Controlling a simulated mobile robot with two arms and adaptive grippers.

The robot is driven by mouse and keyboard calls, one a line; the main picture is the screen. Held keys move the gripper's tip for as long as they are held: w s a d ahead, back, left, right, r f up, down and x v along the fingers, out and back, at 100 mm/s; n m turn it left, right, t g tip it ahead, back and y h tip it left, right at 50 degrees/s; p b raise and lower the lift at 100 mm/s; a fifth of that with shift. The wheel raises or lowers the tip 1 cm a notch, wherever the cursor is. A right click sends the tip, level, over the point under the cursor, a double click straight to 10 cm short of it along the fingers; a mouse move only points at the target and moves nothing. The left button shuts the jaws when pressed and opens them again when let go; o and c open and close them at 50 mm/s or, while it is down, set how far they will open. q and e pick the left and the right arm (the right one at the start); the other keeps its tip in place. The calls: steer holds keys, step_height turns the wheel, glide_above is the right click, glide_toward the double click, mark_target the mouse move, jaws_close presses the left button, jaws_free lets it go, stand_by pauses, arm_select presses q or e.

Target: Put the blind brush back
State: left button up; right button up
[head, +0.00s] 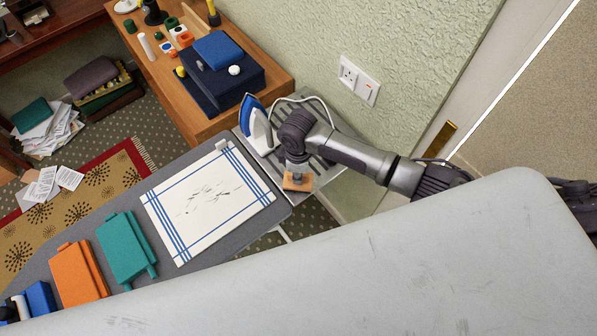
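My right gripper (297,172) points down over the slatted metal rest at the end of the ironing board. A small orange-brown block (290,184) is right at its fingertips. I cannot tell whether this block is the blind brush, or whether the fingers grip it or only touch it. The fingers are small and partly hidden by the wrist. No other thing in view is clearly a blind brush. My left gripper is not in view.
A blue and white iron (256,125) stands on the metal rest (322,110), close left of my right gripper. A cluttered wooden sideboard (262,101) stands behind.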

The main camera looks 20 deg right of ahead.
steer(key=o, duration=0.3)
steer(key=shift+o, duration=0.2)
step_height(320, 180, up, 12)
steer(key=b, duration=0.3)
stand_by(0.4)
